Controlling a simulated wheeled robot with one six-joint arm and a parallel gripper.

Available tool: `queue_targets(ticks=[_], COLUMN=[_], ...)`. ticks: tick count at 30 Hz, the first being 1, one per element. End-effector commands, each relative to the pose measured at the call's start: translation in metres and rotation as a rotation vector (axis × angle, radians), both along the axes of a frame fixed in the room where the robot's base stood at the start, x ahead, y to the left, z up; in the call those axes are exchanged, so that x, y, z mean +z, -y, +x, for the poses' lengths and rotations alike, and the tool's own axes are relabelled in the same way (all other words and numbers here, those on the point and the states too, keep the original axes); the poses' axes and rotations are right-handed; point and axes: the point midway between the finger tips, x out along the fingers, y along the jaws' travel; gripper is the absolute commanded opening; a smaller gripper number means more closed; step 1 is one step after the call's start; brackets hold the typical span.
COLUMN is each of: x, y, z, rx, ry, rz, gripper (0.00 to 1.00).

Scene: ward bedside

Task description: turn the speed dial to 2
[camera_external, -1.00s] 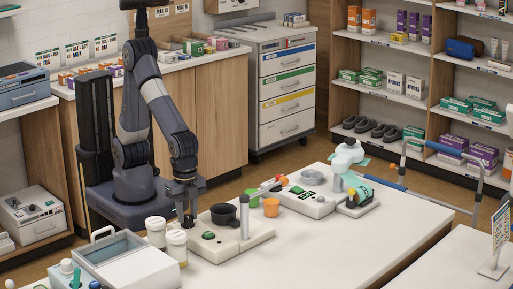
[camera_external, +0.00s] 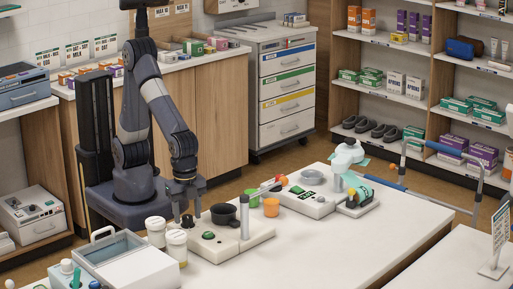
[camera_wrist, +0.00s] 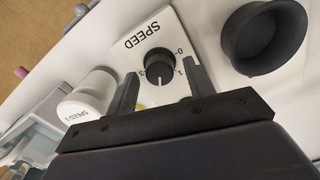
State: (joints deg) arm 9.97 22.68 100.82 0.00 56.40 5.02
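The speed dial (camera_wrist: 160,62) is a round black knob on a white panel marked SPEED, with 0, 1 and 3 readable around it. A small pale mark shows at its lower edge; the 2 is not readable. My gripper (camera_wrist: 161,78) is open, with one finger on each side of the dial and gaps to the knob. In the external view my gripper (camera_external: 187,214) points down at the left end of the white mixer base (camera_external: 236,250), where the dial shows small and dark between the fingers.
A black cup (camera_external: 224,214) and a grey post (camera_external: 244,217) stand on the base right of my gripper. The table's right side is clear.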

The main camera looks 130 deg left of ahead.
Motion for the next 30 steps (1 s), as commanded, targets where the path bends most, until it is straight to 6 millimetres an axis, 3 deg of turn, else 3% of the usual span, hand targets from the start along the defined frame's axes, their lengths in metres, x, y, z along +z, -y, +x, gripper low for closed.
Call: queue_targets(ticks=[11, 24, 30], x=[0.009, 0.091, 0.106], y=[0.000, 0.000, 0.000], z=[0.000, 0.000, 0.000], rx=[0.000, 0.000, 0.000], ry=[0.002, 0.003, -0.001], rz=[-0.001, -0.001, 0.000], gripper=[0.52, 0.52, 0.52])
